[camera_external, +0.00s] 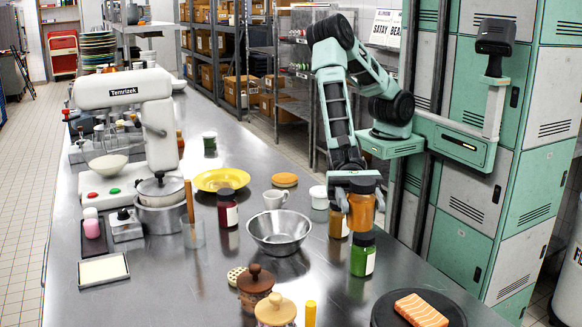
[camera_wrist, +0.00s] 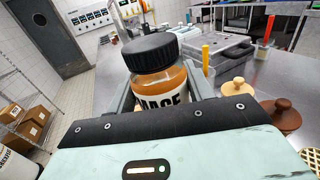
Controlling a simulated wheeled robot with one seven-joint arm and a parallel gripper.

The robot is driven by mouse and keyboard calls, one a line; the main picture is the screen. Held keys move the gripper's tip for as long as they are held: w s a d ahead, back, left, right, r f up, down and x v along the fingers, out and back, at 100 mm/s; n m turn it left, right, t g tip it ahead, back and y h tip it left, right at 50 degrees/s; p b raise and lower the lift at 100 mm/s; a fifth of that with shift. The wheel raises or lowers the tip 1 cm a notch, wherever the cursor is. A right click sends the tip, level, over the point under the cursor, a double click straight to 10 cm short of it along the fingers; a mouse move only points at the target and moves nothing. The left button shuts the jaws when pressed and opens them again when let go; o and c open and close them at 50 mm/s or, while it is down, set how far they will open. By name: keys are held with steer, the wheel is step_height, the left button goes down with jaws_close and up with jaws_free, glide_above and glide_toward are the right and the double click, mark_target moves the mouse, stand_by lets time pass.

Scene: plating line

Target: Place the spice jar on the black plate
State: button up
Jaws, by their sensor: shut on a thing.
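My gripper (camera_external: 360,190) is shut on a spice jar (camera_external: 362,211) with orange contents and a black lid. In the wrist view the jar (camera_wrist: 160,82) sits upright or nearly so between the two fingers, and its white label is partly visible. The jar appears raised above the table, overlapping the lid of a green jar in the external view. The black plate (camera_external: 381,313) lies at the front right edge of the table, to the right of and nearer the camera than my gripper. A salmon piece (camera_external: 421,310) lies on it, and its lower part is cut off by the frame.
A green jar (camera_external: 363,258) stands below the held jar, and another orange jar (camera_external: 338,222) stands just left. A steel bowl (camera_external: 275,233), white cup (camera_external: 276,199), red jar (camera_external: 227,210) and yellow plate (camera_external: 206,180) stand farther left. Wooden-lidded pots (camera_external: 256,283) stand at front.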

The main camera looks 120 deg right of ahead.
steer(key=s+a+n+g+y, duration=0.1)
steer(key=s+a+n+g, duration=0.15)
steer(key=s+a, duration=0.9)
glide_above(432, 300)
step_height(432, 300, down, 10)
steer(key=shift+g, duration=0.45)
steer(key=shift+f+p, duration=0.65)
steer(key=shift+f, duration=1.45)
steer(key=shift+f, duration=0.15)
steer(key=o, duration=1.1)
